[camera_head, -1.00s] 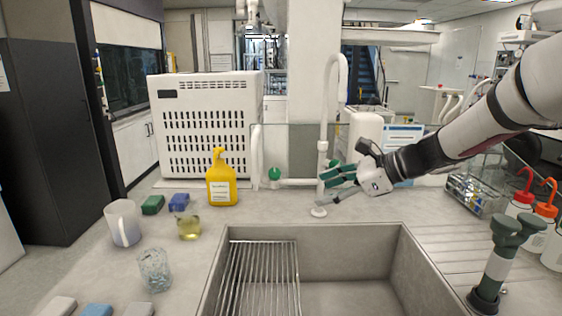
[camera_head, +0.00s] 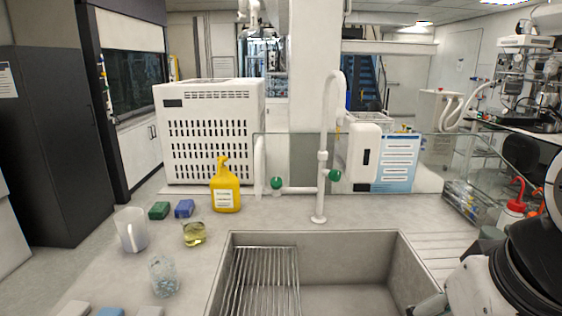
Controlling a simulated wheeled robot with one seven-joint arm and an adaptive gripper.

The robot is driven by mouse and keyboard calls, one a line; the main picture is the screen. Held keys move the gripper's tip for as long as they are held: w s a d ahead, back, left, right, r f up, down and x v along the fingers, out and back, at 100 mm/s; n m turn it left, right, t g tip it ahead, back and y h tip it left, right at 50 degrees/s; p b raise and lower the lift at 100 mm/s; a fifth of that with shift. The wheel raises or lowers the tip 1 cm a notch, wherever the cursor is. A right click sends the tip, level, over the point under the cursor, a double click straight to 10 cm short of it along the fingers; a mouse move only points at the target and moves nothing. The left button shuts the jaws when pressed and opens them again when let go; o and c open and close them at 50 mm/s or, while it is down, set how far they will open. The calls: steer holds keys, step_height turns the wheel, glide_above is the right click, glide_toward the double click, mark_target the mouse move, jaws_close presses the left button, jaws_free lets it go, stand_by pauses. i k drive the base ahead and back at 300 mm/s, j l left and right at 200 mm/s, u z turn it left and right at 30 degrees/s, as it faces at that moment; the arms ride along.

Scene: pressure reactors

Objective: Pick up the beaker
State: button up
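A small glass beaker (camera_head: 194,234) with yellow liquid stands upright on the counter, left of the sink. A clear, textured glass vessel (camera_head: 163,276) stands nearer, and a whitish handled jug (camera_head: 131,230) stands to its upper left. I cannot tell for certain which of these the task means by the beaker. My gripper (camera_head: 430,306) is at the bottom right, over the sink's right edge and far to the right of all three. Only part of it shows at the frame's edge, so its fingers' opening is unclear.
The sink (camera_head: 345,257) has a wire rack (camera_head: 262,282) in its left half. A tall white faucet (camera_head: 323,180) stands behind it. A yellow bottle (camera_head: 225,195), a green sponge (camera_head: 159,210) and a blue sponge (camera_head: 184,208) stand behind the beaker. Grey and blue blocks lie at the front left edge.

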mark_target(162, 268)
steer(key=j+u, duration=0.1)
steer(key=u, duration=0.7)
steer(key=i+j+u, duration=0.1)
steer(key=u, duration=0.75)
steer(key=i+j, duration=0.35)
steer(key=i, duration=0.15)
steer(key=i+j, duration=0.35)
steer(key=i+u, duration=0.05)
steer(key=i, duration=0.05)
